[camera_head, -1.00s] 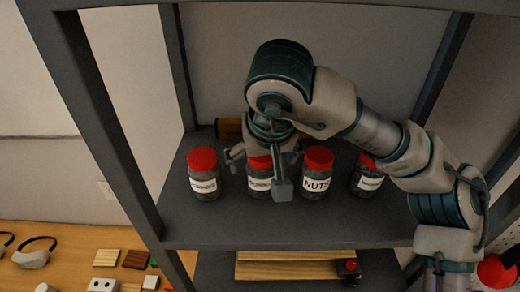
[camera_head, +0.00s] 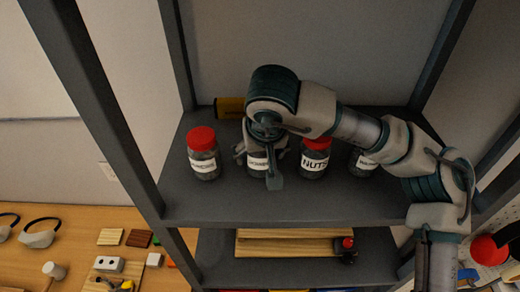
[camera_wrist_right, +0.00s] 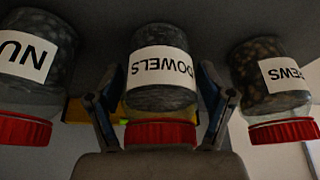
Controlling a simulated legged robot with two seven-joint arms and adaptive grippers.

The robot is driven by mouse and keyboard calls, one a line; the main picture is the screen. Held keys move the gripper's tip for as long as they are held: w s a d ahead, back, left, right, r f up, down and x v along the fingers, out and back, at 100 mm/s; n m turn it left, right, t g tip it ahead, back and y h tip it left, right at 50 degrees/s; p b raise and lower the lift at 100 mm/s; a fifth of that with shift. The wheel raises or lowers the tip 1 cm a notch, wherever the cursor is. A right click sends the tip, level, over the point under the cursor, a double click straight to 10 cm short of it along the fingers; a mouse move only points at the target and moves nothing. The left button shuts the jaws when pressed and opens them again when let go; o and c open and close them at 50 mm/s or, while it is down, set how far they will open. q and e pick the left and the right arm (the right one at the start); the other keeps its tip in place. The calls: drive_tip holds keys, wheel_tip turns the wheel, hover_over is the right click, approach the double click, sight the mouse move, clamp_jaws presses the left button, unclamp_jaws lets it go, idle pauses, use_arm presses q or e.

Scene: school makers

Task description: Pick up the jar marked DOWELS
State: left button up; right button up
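The DOWELS jar (camera_wrist_right: 163,85) is a clear jar with a red lid and white label, filled with grey contents. It is centred and upside down in the right wrist view, between my two right fingers (camera_wrist_right: 160,112). A small gap shows beside the lid on each side, so the fingers look open and not closed on it. In the head view the jar (camera_head: 257,163) is second from the left on the shelf, mostly hidden by my right gripper (camera_head: 258,162). My left gripper is not in view.
The SCREWS jar (camera_head: 203,163) stands to the left and the NUTS jar (camera_head: 314,163) close to the right. A fourth jar (camera_head: 362,165) is partly behind my arm. A yellow object (camera_head: 229,107) lies behind. The front of the shelf (camera_head: 300,203) is clear.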

drive_tip(key=c, duration=1)
drive_tip(key=shift+r, duration=0.15)
